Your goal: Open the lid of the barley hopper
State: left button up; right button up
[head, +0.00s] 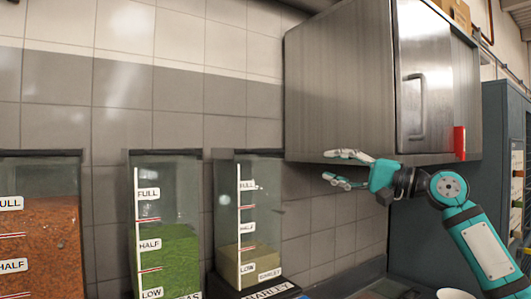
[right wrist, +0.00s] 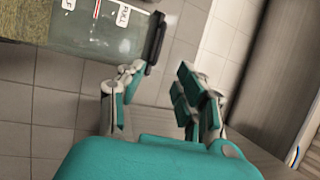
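The barley hopper (head: 248,210) is the rightmost clear bin in the head view, with a partly readable BARLEY label at its base and tan grain around the LOW mark. Its dark lid (head: 249,153) lies across the top and looks closed. My right gripper (head: 333,167) is open and empty, to the right of the hopper at about lid height and apart from it. In the right wrist view, the hopper (right wrist: 95,32) appears sideways at top left, with its dark lid (right wrist: 154,42) just beyond my spread fingers (right wrist: 160,80). My left gripper is not in view.
A green-filled hopper (head: 163,258) and a red-orange-filled hopper (head: 40,245) stand to the left. A steel wall cabinet (head: 340,85) hangs just above my right gripper. A white round item (head: 455,294) sits at the bottom right. The tiled wall is behind.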

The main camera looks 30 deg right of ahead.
aim_at(271, 152)
jog(key=p+x, duration=0.8)
jog(key=x, duration=0.9)
jog(key=shift+a, duration=0.1)
jog(key=shift+w+p, duration=0.15)
jog(key=shift+p, duration=0.15)
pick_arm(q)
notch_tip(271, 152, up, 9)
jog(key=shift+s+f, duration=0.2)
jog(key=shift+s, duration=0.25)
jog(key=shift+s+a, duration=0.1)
pick_arm(e)
grip_shut()
jog(key=shift+f, duration=0.1)
